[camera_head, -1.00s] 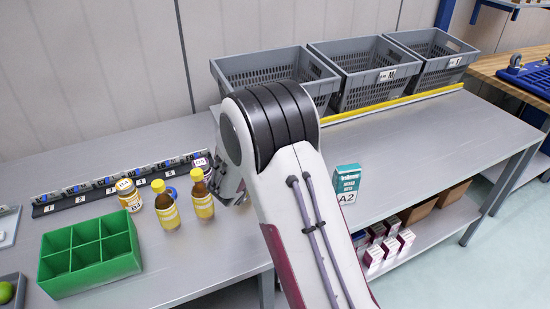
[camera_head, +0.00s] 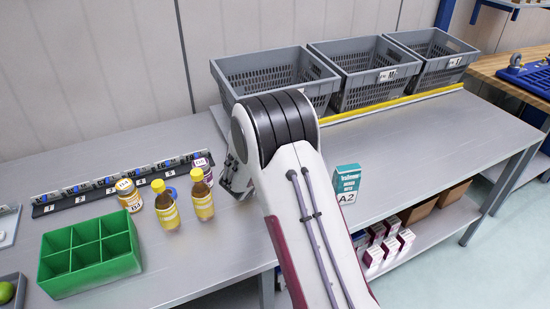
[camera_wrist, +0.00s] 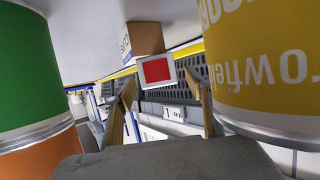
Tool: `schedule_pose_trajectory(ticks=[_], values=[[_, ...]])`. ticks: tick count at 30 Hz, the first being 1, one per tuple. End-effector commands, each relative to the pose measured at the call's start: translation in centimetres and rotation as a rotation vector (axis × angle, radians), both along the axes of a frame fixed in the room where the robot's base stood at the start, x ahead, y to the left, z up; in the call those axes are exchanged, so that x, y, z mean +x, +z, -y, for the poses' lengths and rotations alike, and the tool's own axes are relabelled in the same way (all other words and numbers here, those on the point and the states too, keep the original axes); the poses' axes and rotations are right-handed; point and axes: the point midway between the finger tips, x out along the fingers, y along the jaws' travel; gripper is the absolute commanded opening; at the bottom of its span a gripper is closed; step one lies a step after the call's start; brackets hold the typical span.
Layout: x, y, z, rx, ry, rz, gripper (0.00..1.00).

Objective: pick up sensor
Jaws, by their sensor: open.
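No thing can be surely told as the sensor. In the wrist view a small block with a red face in a white frame (camera_wrist: 156,71) shows beyond my gripper (camera_wrist: 163,100), roughly between its two tan fingers. The fingers are apart and nothing is seen held. A brown block (camera_wrist: 145,38) adjoins the red-faced one. In the head view, small grey and blue devices stand along a dark numbered rack (camera_head: 74,200) at the left. My arm hides the gripper's fingertips there.
A green divided tray (camera_head: 90,255), two yellow-capped bottles (camera_head: 167,207) and jars stand at the left. A teal box (camera_head: 347,182) stands right of my arm. Grey crates (camera_head: 365,75) line the back. In the wrist view, a green-orange can (camera_wrist: 30,75) and a yellow can (camera_wrist: 265,65) flank the gripper closely.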

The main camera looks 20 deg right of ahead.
Motion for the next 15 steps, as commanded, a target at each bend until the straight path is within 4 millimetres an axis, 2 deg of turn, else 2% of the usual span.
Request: schedule_pose_trajectory(ticks=[8,11,13,15], values=[[-0.02,0.02,0.00,0.000,0.000,0.000,0.56],[-0.02,0.03,-0.01,0.000,0.000,0.000,0.35],[-0.02,0.03,-0.01,0.000,0.000,0.000,0.17],[-0.02,0.02,-0.01,0.000,0.000,0.000,0.13]])
